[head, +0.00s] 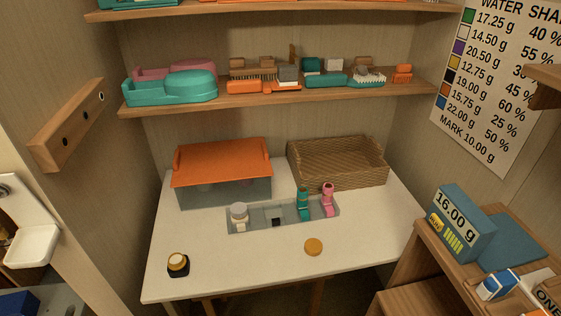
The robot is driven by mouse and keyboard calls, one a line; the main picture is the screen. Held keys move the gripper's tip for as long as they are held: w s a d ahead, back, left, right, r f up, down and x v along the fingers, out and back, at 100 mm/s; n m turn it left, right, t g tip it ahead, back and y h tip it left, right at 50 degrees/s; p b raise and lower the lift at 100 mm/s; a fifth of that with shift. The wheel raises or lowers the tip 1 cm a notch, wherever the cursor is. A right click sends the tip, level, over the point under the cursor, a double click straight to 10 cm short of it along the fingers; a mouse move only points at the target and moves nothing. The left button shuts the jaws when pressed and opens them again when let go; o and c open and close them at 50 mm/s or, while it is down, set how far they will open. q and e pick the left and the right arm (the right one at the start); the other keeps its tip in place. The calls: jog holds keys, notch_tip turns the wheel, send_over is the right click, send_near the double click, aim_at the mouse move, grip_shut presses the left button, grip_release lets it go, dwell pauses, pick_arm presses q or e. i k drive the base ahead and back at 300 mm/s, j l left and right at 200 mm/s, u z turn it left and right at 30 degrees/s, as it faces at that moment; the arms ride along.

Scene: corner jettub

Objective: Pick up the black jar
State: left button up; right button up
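A small black jar (178,267) with a pale, gold-edged top stands at the front left of the white table (215,265). It is apart from the other things, with bare tabletop around it. Neither of my grippers shows in the head view.
A grey tray (258,223) holds a white item, a small black piece, a teal item (303,203) and a pink item (328,200). Behind are an orange-lidded box (222,170) and a wicker basket (338,162). A round yellow disc (313,247) lies front right. Shelves (280,100) hang above.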

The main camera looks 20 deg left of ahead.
aim_at(178, 265)
jog(key=u, duration=1.5)
